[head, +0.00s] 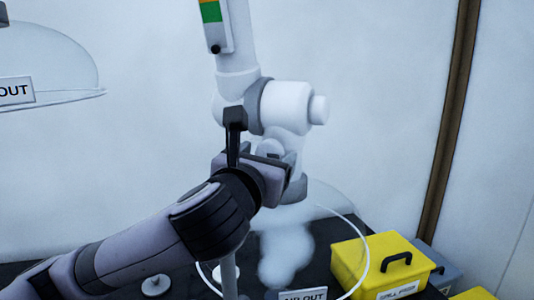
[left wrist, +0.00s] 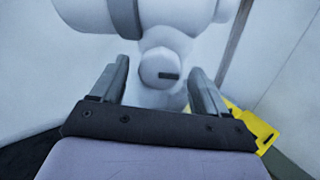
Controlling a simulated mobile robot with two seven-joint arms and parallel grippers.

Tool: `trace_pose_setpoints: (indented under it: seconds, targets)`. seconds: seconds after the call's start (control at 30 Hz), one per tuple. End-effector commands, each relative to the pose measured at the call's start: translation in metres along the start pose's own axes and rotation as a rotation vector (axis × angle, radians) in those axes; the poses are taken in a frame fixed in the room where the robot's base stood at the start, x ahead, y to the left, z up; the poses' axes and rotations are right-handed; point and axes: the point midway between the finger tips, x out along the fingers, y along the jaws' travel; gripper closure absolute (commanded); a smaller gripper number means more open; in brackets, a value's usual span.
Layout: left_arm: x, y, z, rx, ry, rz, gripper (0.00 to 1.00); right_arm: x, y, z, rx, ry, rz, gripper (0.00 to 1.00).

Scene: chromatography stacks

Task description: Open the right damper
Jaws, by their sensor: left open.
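A white jointed extraction arm (head: 240,85) comes down from the top in the head view. A plate with an orange, white and green strip (head: 210,12) is fixed to its upper tube, with a small black knob (head: 215,49) at its lower end. I cannot tell for certain which part is the damper. My left gripper (head: 285,165) is in front of the lower joint, its fingers mostly hidden. In the left wrist view my left gripper (left wrist: 158,80) is open. A white round joint end (left wrist: 160,70) with a dark mark shows between the fingers; contact is unclear. My right gripper is out of view.
A clear hood with an OUT label (head: 15,91) hangs at the left. Another clear hood (head: 350,215) with an AIR OUT label (head: 302,295) is below the arm. A yellow box (head: 375,262) with a black handle stands at lower right, beside a grey box (head: 440,266).

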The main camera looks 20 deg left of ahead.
Motion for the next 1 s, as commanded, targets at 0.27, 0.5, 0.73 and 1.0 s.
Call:
trace_pose_setpoints:
  seconds: [0.27, 0.5, 0.73, 1.0]
  targets:
    - [0.0070, -0.0001, -0.0002, 0.000, -0.001, -0.001, 0.26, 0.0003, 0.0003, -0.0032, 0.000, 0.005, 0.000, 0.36]
    - [0.0068, -0.0001, -0.0002, 0.000, -0.001, -0.001, 0.65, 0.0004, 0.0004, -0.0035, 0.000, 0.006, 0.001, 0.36]
    - [0.0067, 0.0000, -0.0001, -0.004, 0.000, 0.000, 0.81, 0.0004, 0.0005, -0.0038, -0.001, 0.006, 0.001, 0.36]
    - [0.0067, 0.0001, 0.0001, -0.078, 0.009, -0.002, 0.81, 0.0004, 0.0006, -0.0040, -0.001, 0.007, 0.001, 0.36]
